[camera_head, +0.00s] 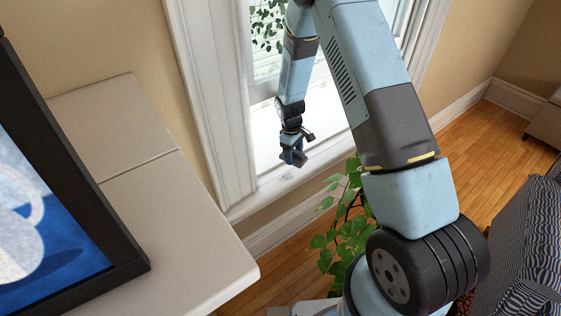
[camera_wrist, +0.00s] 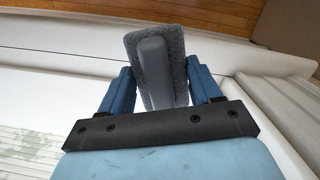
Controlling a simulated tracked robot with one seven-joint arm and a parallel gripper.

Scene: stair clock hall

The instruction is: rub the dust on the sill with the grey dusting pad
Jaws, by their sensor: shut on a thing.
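The grey dusting pad (camera_wrist: 177,48) is a fuzzy rectangular block with a smooth grey grip on it. In the wrist view it sits between the two blue fingers of my gripper (camera_wrist: 160,82), which is shut on its grip. In the head view my gripper (camera_head: 294,157) hangs low over the white window sill (camera_head: 270,181), near its room-side edge. The sill also shows in the wrist view (camera_wrist: 60,85). A faint greyish mark (camera_head: 288,177) lies on the sill just below the gripper; I cannot tell if it is dust. Whether the pad touches the sill is unclear.
White window trim (camera_head: 205,95) rises left of the sill. A pale ledge (camera_head: 165,215) with a dark-framed picture (camera_head: 120,255) is at the left. A leafy green plant (camera_head: 345,235) stands below the sill. A striped seat (camera_head: 525,250) is at the right, with wooden floor between.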

